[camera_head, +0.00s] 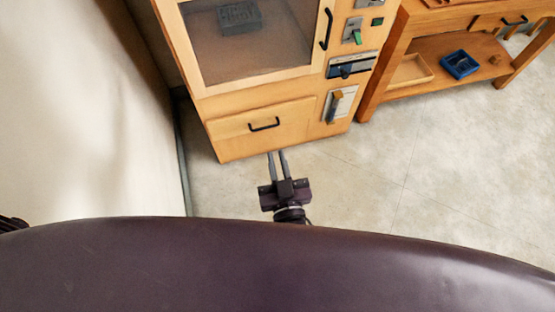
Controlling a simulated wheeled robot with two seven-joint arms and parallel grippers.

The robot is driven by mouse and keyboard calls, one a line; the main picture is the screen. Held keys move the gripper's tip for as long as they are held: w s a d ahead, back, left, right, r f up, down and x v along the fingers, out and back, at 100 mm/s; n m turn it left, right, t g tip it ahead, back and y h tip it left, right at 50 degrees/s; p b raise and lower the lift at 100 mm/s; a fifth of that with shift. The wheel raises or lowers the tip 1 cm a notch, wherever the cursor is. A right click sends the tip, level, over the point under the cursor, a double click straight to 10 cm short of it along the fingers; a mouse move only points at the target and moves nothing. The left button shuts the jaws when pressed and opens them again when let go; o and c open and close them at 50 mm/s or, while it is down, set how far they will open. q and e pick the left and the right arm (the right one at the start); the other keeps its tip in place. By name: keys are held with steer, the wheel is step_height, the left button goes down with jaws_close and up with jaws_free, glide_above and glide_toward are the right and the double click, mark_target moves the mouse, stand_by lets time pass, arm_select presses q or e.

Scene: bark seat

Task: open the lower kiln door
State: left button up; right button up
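The kiln is a tall light-wood cabinet at the top centre of the head view. Its lower door (237,123) is a flat wooden panel with a short black bar handle (264,124), and it looks closed. My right gripper (277,156) reaches up from below toward the cabinet's base. Its two long grey fingers are slightly apart with a narrow gap and nothing seen between them. The fingertips show just below the handle in the picture; I cannot tell how far apart they are in depth. Only a dark piece at the left edge may be my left arm; its gripper does not show.
The upper kiln door (249,77) has a large window and a black vertical handle (326,29). A control panel (352,66) is to its right. A wooden bench with a blue tray (460,65) stands at the right. A pale wall is at left; the floor (430,160) is clear.

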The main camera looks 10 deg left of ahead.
steer(key=b+v, duration=0.1)
steer(key=v, duration=0.6)
steer(key=shift+s+d, duration=0.1)
steer(key=shift+s, duration=0.3)
